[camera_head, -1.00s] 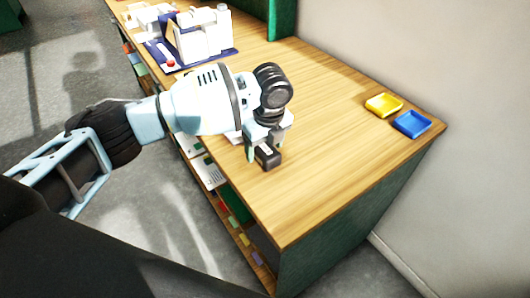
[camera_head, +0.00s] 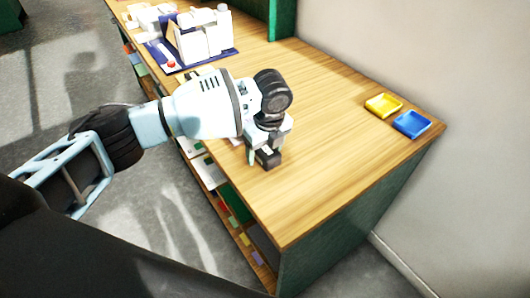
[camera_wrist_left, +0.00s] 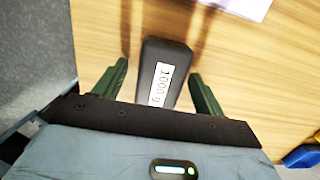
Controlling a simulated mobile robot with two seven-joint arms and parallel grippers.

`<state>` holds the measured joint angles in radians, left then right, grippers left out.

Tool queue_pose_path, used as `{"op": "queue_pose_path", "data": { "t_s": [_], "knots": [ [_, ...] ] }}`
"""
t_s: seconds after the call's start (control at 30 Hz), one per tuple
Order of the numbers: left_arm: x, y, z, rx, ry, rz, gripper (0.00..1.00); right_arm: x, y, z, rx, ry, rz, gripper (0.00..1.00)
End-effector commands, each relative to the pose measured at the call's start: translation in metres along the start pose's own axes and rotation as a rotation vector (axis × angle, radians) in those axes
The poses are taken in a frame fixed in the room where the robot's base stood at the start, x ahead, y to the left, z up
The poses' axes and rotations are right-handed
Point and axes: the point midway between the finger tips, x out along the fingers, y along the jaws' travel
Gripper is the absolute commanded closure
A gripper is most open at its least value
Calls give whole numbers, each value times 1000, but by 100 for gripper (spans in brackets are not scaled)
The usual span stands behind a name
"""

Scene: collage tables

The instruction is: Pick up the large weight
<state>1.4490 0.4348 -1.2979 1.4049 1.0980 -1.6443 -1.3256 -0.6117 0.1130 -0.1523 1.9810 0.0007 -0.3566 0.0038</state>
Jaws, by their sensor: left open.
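The large weight is a black block with a white label reading 1000 g. It lies on the wooden table top, and in the left wrist view the weight (camera_wrist_left: 154,58) sits between the two green fingers of my left gripper (camera_wrist_left: 160,85). The fingers are open, with a gap on each side of the block. In the head view the weight (camera_head: 268,158) shows as a small dark block under my left gripper (camera_head: 262,150), near the table's front edge. The wrist hides part of it. My right gripper is not in view.
A yellow tray (camera_head: 383,105) and a blue tray (camera_head: 411,124) stand at the table's right end by the wall. A white apparatus (camera_head: 203,38) on a dark blue base stands at the far left. The table's middle (camera_head: 330,140) is clear. Shelves with small items lie below the front edge.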

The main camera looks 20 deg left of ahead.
Motion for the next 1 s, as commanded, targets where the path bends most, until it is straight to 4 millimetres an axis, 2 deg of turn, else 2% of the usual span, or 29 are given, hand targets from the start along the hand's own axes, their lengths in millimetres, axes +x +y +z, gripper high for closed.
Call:
{"op": "queue_pose_path", "data": {
  "t_s": [0.17, 0.7, 1.0],
  "knots": [
    [0, 0, 0, 0, 0, 0, 29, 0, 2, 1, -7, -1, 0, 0],
    [0, 0, 0, 0, 0, 1, 100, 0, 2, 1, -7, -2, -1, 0],
    [-2, -1, 1, -1, -1, -4, 100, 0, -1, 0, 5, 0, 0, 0]
  ]
}}
